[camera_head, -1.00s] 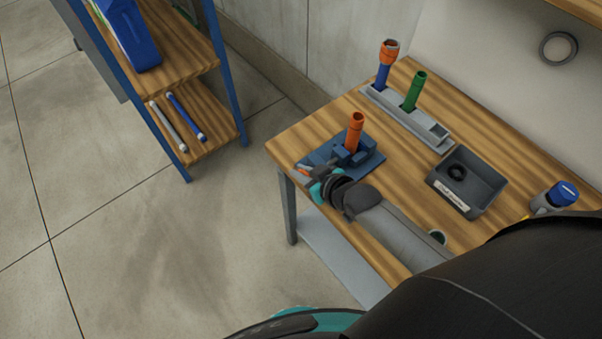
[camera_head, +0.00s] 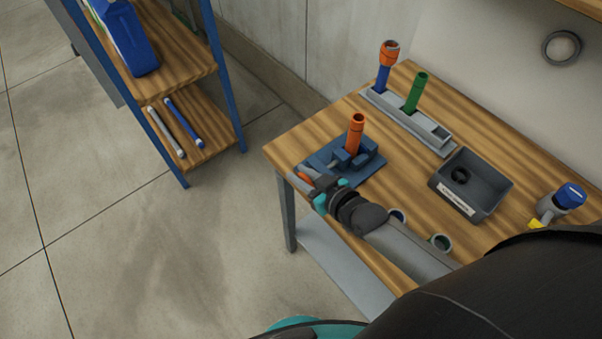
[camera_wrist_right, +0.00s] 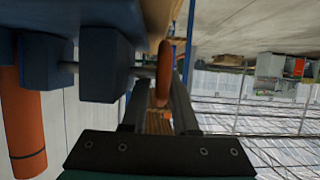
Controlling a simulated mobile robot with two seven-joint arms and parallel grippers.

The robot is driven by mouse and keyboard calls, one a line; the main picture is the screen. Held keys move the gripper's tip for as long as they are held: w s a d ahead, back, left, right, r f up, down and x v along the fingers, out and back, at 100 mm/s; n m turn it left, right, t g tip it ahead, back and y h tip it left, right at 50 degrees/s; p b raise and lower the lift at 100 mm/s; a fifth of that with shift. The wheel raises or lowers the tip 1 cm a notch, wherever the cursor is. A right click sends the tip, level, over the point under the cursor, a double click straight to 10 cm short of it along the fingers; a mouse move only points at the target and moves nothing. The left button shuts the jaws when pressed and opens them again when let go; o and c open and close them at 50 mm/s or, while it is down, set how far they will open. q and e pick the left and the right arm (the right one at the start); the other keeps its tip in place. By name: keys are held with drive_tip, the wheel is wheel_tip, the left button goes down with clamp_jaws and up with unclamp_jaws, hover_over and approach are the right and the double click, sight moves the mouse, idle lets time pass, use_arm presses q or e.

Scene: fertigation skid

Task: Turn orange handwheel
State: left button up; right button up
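The orange handwheel (camera_wrist_right: 163,75) shows nearly edge-on in the right wrist view, on a short pale stem from a dark blue vise block (camera_wrist_right: 101,50). In the head view a sliver of the handwheel (camera_head: 305,177) shows at the front of the blue vise (camera_head: 345,170), partly hidden by my gripper. An orange tube (camera_head: 355,134) stands upright in the vise. My right gripper (camera_head: 304,181) is at the handwheel, with its two fingers (camera_wrist_right: 160,100) on either side of the rim. A gap shows on the left of the rim; contact on the right is unclear. My left gripper is out of view.
A grey rack (camera_head: 432,136) holds a green tube (camera_head: 416,92) and a blue tube with an orange top (camera_head: 388,58). A grey bin (camera_head: 492,200) holds a black ring. A blue-capped item (camera_head: 568,197) stands at right. A blue-framed shelf (camera_head: 226,92) stands at left, beyond open floor.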

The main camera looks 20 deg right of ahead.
use_arm(q)
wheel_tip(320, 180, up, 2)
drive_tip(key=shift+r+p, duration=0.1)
drive_tip(key=shift+p, duration=1)
use_arm(e)
drive_tip(key=v, duration=1.5)
drive_tip(key=shift+a, duration=0.1)
